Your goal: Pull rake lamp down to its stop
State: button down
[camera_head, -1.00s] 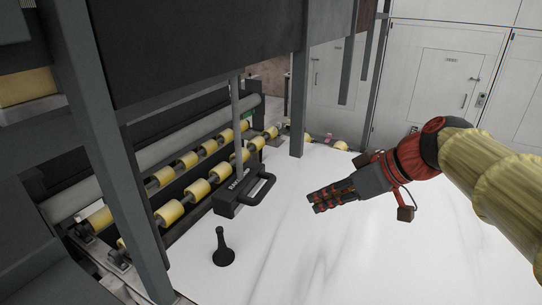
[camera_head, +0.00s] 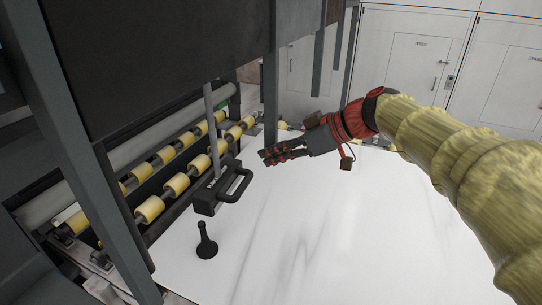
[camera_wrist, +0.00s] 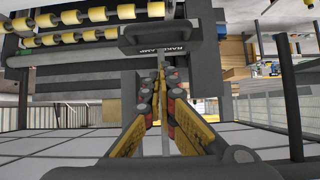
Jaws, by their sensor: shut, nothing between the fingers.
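The rake lamp (camera_head: 207,198) is a dark box on a grey vertical rod, with a loop handle (camera_head: 240,190) on its right side. It hangs over the white slab (camera_head: 300,225). My gripper (camera_head: 264,157) is to the right of and behind the handle in the head view, its fingers shut and empty, pointing left. No contact with the handle shows. In the wrist view the lamp (camera_wrist: 178,32) shows at the top, its lettering upside down, beyond the closed fingertips (camera_wrist: 161,72).
A small black peg-like piece (camera_head: 207,243) stands on the slab below the lamp. Yellow rollers (camera_head: 150,209) run behind it. A dark overhead panel (camera_head: 160,60) and grey posts (camera_head: 271,90) stand close to the lamp and gripper. The slab's right part is clear.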

aim_at(248, 175)
jog(key=shift+w+a+f+p, duration=0.35)
jog(key=shift+a+f, duration=0.7)
jog(key=shift+f, duration=0.3)
jog(key=shift+w+a+f+p, duration=0.35)
jog(key=shift+a+f, duration=0.75)
jog(key=shift+f, duration=0.25)
jog(key=shift+w+a+f+p, duration=0.25)
jog(key=shift+w+a+f, duration=0.1)
jog(key=shift+a+f, duration=0.85)
jog(key=shift+d+f, duration=0.15)
jog(key=shift+f, duration=0.05)
